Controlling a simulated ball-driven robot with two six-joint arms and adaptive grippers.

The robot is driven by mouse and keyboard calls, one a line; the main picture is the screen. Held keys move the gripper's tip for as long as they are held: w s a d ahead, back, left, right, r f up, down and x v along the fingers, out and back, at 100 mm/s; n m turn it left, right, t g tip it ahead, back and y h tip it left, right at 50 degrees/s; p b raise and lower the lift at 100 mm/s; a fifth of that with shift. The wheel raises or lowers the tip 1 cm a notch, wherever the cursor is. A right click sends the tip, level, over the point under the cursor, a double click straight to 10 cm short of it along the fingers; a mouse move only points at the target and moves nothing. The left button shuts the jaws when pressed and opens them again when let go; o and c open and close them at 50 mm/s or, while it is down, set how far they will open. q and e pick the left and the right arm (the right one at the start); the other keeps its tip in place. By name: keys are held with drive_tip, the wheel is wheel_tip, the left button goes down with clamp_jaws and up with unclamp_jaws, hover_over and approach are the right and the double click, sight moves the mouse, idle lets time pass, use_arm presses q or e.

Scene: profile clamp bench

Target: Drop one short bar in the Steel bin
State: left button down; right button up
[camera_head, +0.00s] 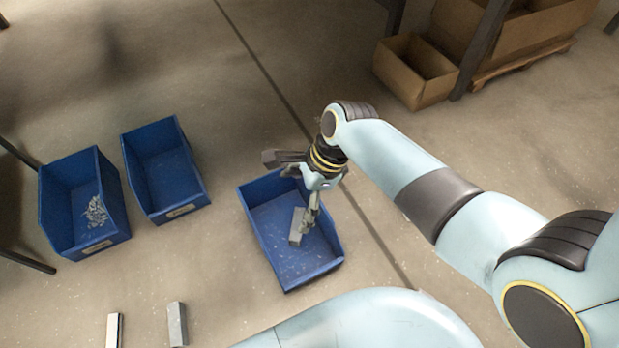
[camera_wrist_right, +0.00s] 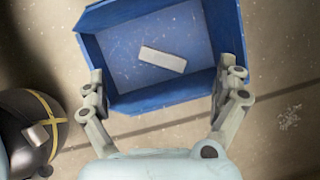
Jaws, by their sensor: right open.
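A short grey bar (camera_head: 296,227) is inside the right-hand blue bin (camera_head: 262,239), and it appears to lie on the bin's floor. In the right wrist view the bar (camera_wrist_right: 162,59) lies slightly tilted within the blue bin (camera_wrist_right: 150,103), clear of both fingers. My right gripper (camera_head: 312,208) reaches down over this bin. In the wrist view its fingers (camera_wrist_right: 163,95) are spread wide with nothing between them. I cannot read which bin is marked Steel. My left gripper is not in view.
Two more blue bins stand left: an empty one (camera_head: 165,175) and one with small metal pieces (camera_head: 80,215). Two other bars, one pale (camera_head: 114,331) and one grey (camera_head: 177,324), lie at the lower left. A cardboard box (camera_head: 415,72) sits at the upper right.

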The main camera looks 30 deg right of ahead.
drive_tip(key=v, duration=0.9)
drive_tip(key=shift+d, duration=0.1)
